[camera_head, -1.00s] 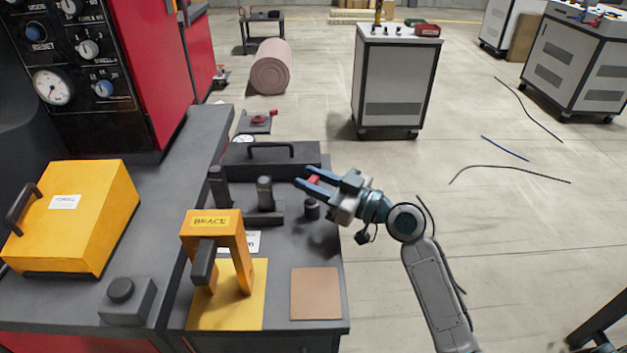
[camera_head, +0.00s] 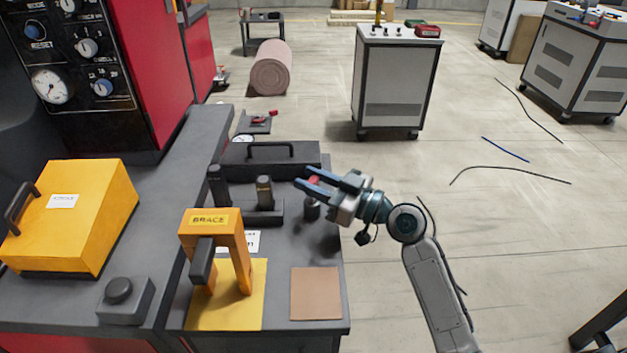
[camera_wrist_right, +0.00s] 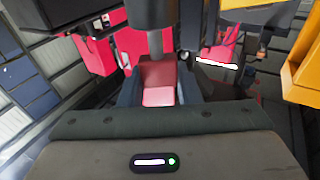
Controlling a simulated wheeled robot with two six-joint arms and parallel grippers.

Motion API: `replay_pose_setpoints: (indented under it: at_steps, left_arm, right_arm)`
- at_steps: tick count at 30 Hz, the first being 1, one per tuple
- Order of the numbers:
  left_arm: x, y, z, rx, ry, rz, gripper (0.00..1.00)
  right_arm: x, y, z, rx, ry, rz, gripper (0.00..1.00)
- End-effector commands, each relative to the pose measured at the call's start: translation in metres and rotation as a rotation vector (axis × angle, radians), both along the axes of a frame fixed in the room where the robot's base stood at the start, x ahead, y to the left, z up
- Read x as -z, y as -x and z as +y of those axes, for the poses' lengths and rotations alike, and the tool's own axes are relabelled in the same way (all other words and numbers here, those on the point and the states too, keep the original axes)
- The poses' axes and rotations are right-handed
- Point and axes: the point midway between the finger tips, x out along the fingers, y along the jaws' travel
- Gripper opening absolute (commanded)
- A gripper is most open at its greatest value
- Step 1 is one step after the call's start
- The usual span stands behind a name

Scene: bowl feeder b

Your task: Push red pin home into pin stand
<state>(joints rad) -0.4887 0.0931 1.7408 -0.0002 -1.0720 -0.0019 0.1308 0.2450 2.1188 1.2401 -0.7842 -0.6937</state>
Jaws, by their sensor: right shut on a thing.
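The red pin (camera_head: 314,181) shows as a small red part between the fingers of my right gripper (camera_head: 308,183), mostly hidden by them. In the right wrist view its red block (camera_wrist_right: 158,90) sits between my fingers, and a dark post stands just beyond it. My right gripper is shut on the red pin. A short dark cylinder (camera_head: 312,211) stands on the bench just below the gripper; whether the pin touches it I cannot tell. The dark stand (camera_head: 265,218) with upright posts is left of the gripper; which is the pin stand is unclear. My left gripper is out of view.
A yellow brace (camera_head: 212,222) stands on a yellow plate at the bench front, beside a tan square pad (camera_head: 315,293). A black case (camera_head: 270,158) with a handle lies behind the stand. A yellow box (camera_head: 75,215) is far left.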

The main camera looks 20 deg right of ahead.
Motion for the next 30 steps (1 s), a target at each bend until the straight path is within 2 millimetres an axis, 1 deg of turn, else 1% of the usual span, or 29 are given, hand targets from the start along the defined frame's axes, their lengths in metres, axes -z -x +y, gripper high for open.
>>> replay_pose_setpoints:
  at_steps: [17, 30]
  left_arm:
    - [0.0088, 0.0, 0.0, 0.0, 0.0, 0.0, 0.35]
    - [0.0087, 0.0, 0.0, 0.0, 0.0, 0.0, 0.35]
  right_arm:
    - [0.0041, 0.0, 0.0, 0.0, 0.001, -0.001, 0.04]
    - [0.0036, 0.0, 0.0, 0.0, 0.001, -0.001, 0.04]
